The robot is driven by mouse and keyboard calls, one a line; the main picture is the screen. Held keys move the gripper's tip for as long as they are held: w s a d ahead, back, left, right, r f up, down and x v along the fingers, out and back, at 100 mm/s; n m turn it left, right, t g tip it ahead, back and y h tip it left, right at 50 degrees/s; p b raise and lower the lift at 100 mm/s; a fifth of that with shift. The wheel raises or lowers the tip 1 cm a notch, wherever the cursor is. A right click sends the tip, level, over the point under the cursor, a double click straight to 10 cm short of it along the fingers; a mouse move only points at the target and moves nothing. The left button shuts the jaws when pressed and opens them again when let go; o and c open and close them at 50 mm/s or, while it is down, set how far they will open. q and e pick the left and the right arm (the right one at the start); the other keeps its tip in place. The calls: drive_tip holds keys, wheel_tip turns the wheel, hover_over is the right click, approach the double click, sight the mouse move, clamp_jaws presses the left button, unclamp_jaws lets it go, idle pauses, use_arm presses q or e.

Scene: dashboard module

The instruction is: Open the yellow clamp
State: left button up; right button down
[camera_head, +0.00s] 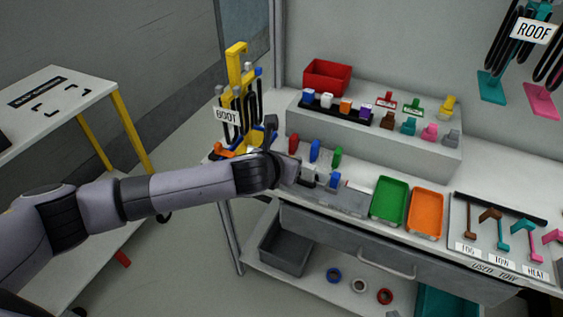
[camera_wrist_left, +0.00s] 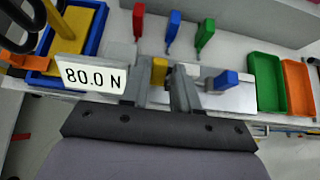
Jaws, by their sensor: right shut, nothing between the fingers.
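The yellow clamp (camera_wrist_left: 159,71) shows as a small yellow block on a grey plate (camera_wrist_left: 235,97) in the left wrist view. My left gripper (camera_wrist_left: 160,85) has its two fingers apart, one on each side of the yellow block. I cannot tell whether either finger touches it. In the head view my left gripper (camera_head: 300,175) reaches over the left end of the grey plate and hides the yellow clamp. A blue clamp (camera_wrist_left: 226,80) stands on the same plate to the right. My right gripper does not show in either view.
Red (camera_wrist_left: 138,20), blue (camera_wrist_left: 173,28) and green (camera_wrist_left: 206,32) handles lie behind the plate. Green (camera_head: 389,200) and orange (camera_head: 426,212) trays stand to its right. A white sign reading 80.0 N (camera_wrist_left: 92,75) is left of the fingers. A raised shelf (camera_head: 380,137) stands behind.

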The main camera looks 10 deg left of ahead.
use_arm(q)
drive_tip(key=shift+v, duration=2.6)
